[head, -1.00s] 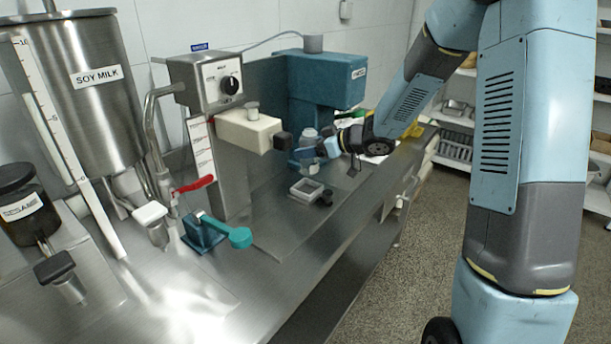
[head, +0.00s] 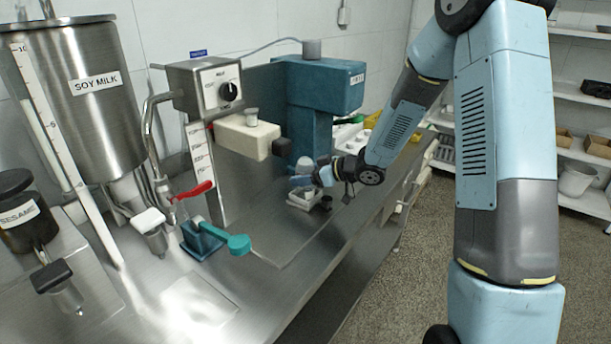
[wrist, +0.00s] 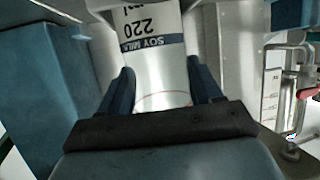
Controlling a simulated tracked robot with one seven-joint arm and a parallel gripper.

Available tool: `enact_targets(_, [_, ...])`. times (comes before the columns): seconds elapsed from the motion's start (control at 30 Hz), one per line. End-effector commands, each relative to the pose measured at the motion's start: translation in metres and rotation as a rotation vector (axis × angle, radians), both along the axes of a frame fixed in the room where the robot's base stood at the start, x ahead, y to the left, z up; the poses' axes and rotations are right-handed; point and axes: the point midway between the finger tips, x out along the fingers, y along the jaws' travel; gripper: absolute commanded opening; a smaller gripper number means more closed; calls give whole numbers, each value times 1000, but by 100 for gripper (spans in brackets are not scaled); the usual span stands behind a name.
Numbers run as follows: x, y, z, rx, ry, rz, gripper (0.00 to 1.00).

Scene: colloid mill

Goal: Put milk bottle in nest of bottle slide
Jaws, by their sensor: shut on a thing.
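The milk bottle (wrist: 158,65) is pale, with a white label reading SOY MILK and 220. It stands roughly upright in the head view, its top (head: 305,163) showing above my gripper (head: 312,178). My gripper (wrist: 160,88) is shut on the bottle, one blue finger on each side. The nest of the bottle slide (head: 302,202) is a pale square frame on the steel bench, directly below the gripper. The bottle's lower end is hidden by the gripper, so I cannot tell whether it is inside the nest.
A teal machine head (head: 325,85) stands behind the nest. A cream block (head: 242,137) with a dark end juts out from the left, close to the bottle. A teal-handled lever (head: 236,243) is nearer on the bench. The front right of the bench is clear.

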Motion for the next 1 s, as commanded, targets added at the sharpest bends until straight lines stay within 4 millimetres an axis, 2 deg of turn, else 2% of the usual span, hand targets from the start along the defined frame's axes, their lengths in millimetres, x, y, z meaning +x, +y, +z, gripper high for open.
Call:
enact_targets(0.03, [0,0,-1,0,1,0,65])
enact_targets(0.3, [0,0,-1,0,0,0,90])
enact_targets(0.67, [-2,-5,4,0,-1,-2,90])
enact_targets(1.0, [-26,-55,26,-2,-1,-4,90])
